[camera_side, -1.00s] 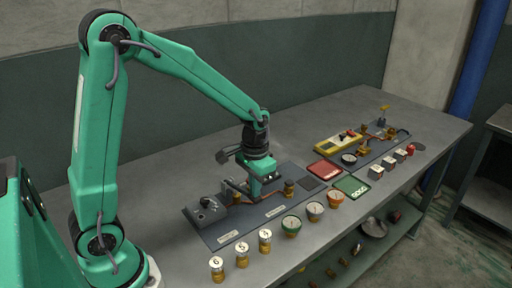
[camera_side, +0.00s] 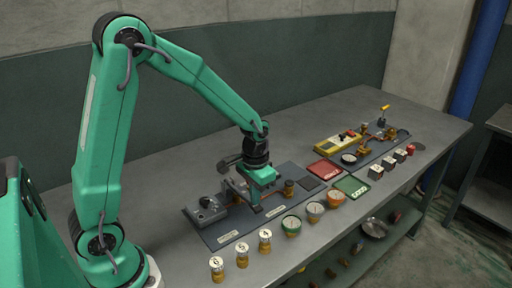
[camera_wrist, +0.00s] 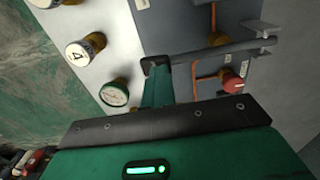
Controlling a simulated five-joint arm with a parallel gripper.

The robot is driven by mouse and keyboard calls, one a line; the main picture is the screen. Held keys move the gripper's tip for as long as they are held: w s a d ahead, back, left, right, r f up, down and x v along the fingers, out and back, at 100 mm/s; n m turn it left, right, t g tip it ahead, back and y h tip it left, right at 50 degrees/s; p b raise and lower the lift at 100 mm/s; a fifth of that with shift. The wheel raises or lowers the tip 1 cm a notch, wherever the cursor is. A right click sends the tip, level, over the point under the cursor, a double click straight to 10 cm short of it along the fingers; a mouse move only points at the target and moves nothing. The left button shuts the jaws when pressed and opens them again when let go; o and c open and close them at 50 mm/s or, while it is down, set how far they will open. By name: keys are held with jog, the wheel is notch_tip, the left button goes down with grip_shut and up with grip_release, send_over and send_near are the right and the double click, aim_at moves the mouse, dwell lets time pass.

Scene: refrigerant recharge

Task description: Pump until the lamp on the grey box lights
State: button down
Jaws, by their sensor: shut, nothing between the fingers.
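The grey box (camera_side: 206,210) sits at the left end of a dark panel in the side view. I cannot make out a lit lamp on it. My gripper (camera_side: 256,208) points down over the middle of this panel, fingers together and empty. In the wrist view its dark fingertip (camera_wrist: 155,64) is at the near end of a long grey bar (camera_wrist: 212,52), which looks like the pump lever. I cannot tell whether they touch. The bar runs to a bracket at the right. A red knob (camera_wrist: 233,83) is near the bar; my gripper body hides the area below.
Several numbered cans (camera_side: 242,254) and gauges (camera_side: 292,225) line the bench front. The back of the bench is clear.

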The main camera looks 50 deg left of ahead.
jog(key=shift+f, duration=0.35)
jog(key=shift+r, duration=2.75)
jog(key=shift+f, duration=0.1)
jog(key=shift+f, duration=0.9)
jog(key=shift+r, duration=1)
jog(key=shift+r, duration=0.1)
notch_tip(320, 180, up, 5)
jog(key=shift+f, duration=0.1)
